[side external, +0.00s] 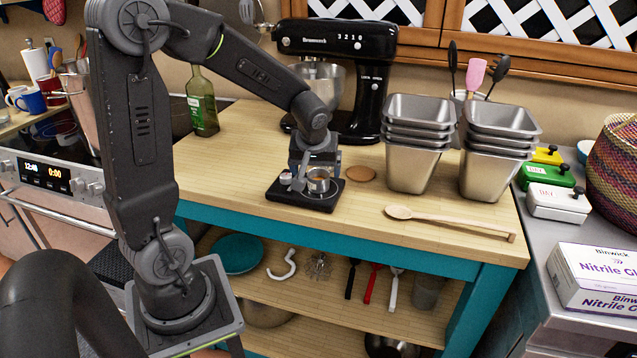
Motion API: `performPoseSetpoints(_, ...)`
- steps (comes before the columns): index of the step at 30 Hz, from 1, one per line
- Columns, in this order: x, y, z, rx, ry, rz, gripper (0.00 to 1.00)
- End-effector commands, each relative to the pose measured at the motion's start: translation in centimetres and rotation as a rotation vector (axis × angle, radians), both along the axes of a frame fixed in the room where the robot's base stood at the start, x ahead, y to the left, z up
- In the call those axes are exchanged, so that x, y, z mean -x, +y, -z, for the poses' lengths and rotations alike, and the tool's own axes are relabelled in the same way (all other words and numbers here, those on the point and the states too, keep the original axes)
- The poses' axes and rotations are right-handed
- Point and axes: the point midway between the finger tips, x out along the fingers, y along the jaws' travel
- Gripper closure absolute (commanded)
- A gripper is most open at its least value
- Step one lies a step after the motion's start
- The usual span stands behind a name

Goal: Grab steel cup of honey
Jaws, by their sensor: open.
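A small steel cup (318,184) with amber honey inside stands upright on a black kitchen scale (322,203) near the front edge of the wooden table. My gripper (302,178) points down just above the scale, with the cup close at its right. One finger shows left of the cup. The gripper is open. The other finger is hard to make out, and I cannot tell whether a finger touches the cup.
A wooden spoon (445,221) and a round brown coaster (361,174) lie to the right. Stacked steel pans (416,162) and a black stand mixer (368,95) stand behind. A green bottle (202,112) stands back left. The tabletop left of the scale is clear.

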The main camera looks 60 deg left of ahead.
Motion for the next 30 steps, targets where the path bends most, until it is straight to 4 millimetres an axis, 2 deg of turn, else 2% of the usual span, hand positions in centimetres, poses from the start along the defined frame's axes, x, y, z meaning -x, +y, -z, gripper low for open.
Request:
performPoseSetpoints(5,-0.3,0.5,1.0,0.0,0.002,0.001,0.11)
performPoseSetpoints(15,-1.8,2.3,4.6,0.0,0.001,0.0,0.11)
performPoseSetpoints(23,-1.9,2.4,4.9,0.0,0.0,0.001,0.11)
performPoseSetpoints(30,-1.9,2.4,4.9,0.0,0.0,0.001,0.32)
